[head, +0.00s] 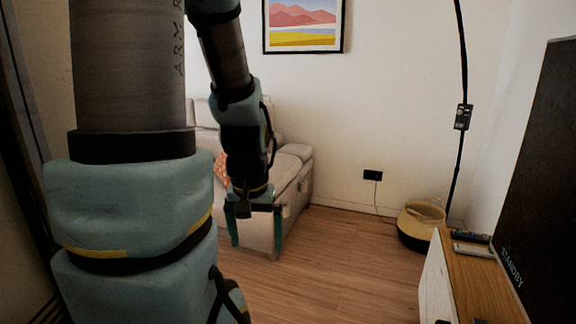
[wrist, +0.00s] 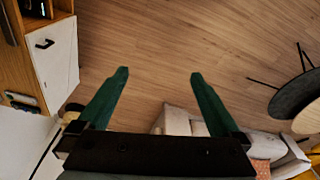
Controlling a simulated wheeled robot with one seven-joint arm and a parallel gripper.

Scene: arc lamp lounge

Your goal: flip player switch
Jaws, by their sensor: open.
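My gripper (head: 256,235) hangs open and empty in front of the sofa in the head view, its two green fingers pointing down. The wrist view also shows my gripper (wrist: 158,75) with bare wood floor between its spread fingers. I cannot make out a player with a switch for certain. A small dark box with light marks (head: 463,117) is on the lamp's black pole, well to the right of my gripper. A dark slim object (head: 471,237) and a light grey one (head: 473,250) lie on the wooden cabinet, too small to identify.
The low cabinet (head: 480,285) stands at the right below a dark screen (head: 543,170) reading "STANDBY". A basket (head: 421,221) stands by the wall outlet (head: 372,175). The sofa (head: 292,190) is behind my gripper. A round dark table (wrist: 295,100) shows at right. Floor between is clear.

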